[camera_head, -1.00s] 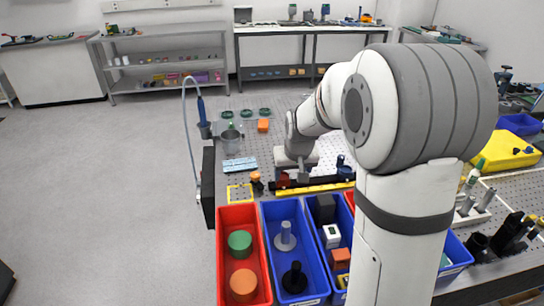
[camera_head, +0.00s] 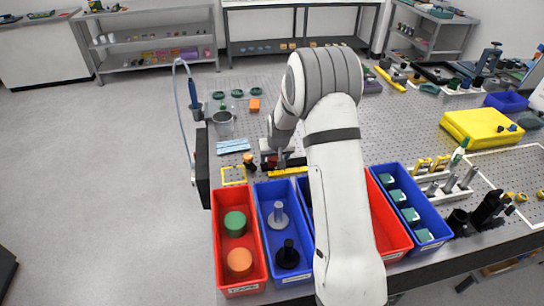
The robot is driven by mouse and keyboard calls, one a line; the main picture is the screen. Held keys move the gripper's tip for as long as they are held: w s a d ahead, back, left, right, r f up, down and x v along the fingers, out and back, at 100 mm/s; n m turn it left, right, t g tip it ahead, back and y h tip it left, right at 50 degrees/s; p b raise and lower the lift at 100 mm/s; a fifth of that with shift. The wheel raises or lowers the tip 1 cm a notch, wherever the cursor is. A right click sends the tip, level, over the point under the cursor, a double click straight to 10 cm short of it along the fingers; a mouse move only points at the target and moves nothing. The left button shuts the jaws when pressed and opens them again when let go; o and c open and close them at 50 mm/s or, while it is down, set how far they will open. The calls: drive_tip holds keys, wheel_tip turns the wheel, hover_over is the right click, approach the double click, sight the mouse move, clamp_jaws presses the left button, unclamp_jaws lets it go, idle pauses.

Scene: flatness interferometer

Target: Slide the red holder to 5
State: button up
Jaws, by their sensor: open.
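The red holder (camera_head: 270,163) is small and sits near the left end of a dark rail behind the bins. A yellow scale strip (camera_head: 288,171) runs along the front of the rail; its numbers are too small to read. My gripper (camera_head: 278,160) is open, low over the rail at the red holder. Whether its fingers touch the holder cannot be told, as they are small and partly hidden. My arm covers the right part of the rail and scale.
Red bins (camera_head: 219,262) and blue bins (camera_head: 307,273) line the front edge. An orange-topped black knob (camera_head: 249,160) and a yellow square outline (camera_head: 222,179) lie left of the rail. A dark upright panel (camera_head: 203,165) stands at the left edge. A yellow case (camera_head: 480,128) lies right.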

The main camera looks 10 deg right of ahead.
drive_tip(key=shift+w+f, duration=0.2)
drive_tip(key=shift+f, duration=0.25)
